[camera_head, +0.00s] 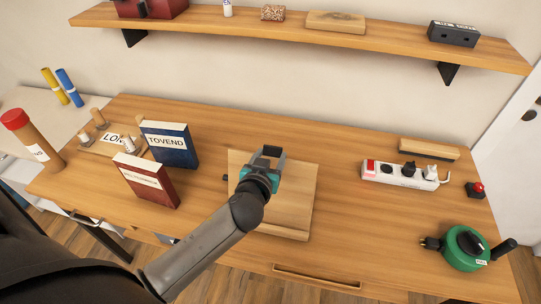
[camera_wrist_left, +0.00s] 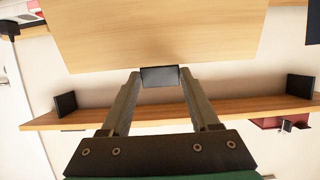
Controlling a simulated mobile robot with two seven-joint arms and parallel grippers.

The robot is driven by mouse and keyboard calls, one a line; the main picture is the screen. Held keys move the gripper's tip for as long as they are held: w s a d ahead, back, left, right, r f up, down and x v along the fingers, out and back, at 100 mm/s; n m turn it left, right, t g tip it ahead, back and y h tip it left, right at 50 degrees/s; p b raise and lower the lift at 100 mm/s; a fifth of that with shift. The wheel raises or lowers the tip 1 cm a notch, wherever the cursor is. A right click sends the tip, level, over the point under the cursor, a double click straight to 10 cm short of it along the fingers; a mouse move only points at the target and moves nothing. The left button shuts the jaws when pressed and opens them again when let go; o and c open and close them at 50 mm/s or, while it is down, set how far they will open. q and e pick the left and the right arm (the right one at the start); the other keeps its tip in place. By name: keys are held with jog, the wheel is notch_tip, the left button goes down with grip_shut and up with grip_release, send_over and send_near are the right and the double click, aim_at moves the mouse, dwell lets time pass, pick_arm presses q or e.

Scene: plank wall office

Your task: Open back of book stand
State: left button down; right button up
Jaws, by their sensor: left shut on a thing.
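The wooden book stand (camera_head: 293,205) is on the desk in the middle of the head view. My left gripper (camera_head: 268,160) reaches over it from the left and covers part of it. In the left wrist view, its two fingers are closed on a small dark tab (camera_wrist_left: 159,77) at the edge of the wooden back panel (camera_wrist_left: 170,30). The panel's tilt is hard to judge from the head view. My right gripper is not in view.
A blue book (camera_head: 172,146) and a red book (camera_head: 150,182) stand left of the stand on the desk (camera_head: 350,225). A power strip (camera_head: 395,174) and a green cable reel (camera_head: 463,250) are to the right. A wall shelf (camera_head: 250,24) runs above the back.

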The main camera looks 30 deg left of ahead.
pick_arm(q)
jog(key=shift+r, duration=0.2)
jog(key=c, duration=0.5)
grip_release()
jog(key=o, duration=0.4)
jog(key=shift+f, duration=0.1)
jog(key=shift+s, duration=0.1)
jog(key=v, duration=1.5)
jog(key=shift+b, duration=0.3)
